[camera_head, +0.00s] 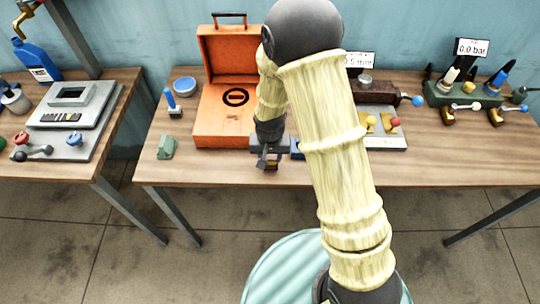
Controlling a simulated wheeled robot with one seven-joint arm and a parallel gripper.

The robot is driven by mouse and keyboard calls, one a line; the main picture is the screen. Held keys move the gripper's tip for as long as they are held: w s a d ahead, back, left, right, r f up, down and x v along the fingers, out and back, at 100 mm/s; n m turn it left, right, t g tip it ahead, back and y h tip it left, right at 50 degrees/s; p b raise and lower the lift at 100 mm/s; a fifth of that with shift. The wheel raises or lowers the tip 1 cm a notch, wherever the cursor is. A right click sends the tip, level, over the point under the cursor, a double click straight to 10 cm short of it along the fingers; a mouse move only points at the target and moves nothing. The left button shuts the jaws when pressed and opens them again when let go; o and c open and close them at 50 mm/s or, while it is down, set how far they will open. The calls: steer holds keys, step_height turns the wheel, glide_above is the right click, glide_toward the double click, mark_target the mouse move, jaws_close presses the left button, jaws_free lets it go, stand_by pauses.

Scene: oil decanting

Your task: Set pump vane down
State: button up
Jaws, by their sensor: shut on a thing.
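My gripper (268,163) points down above the wooden workbench (225,172), just right of the orange case's front corner. It is shut on a small dark piece, the pump vane, mostly hidden by the fingers. I cannot tell whether the vane touches the bench top. My pale-sleeved arm reaches in from the lower right and covers part of the bench.
An orange case (222,128) stands open at left, beside a blue bowl (185,86), a blue-handled tool (171,102) and a green block (166,147). A blue item (297,149) sits right of the gripper. A gauge fixture (384,92) stands farther right. The front bench strip is clear.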

steer(key=shift+f, duration=0.35)
steer(key=shift+f, duration=0.15)
steer(key=o, duration=1)
steer(key=shift+o, duration=0.2)
steer(key=shift+w, duration=0.1)
steer(key=shift+r, duration=0.6)
step_height(320, 180, up, 11)
steer(key=s+b, duration=0.1)
steer(key=shift+s, duration=0.3)
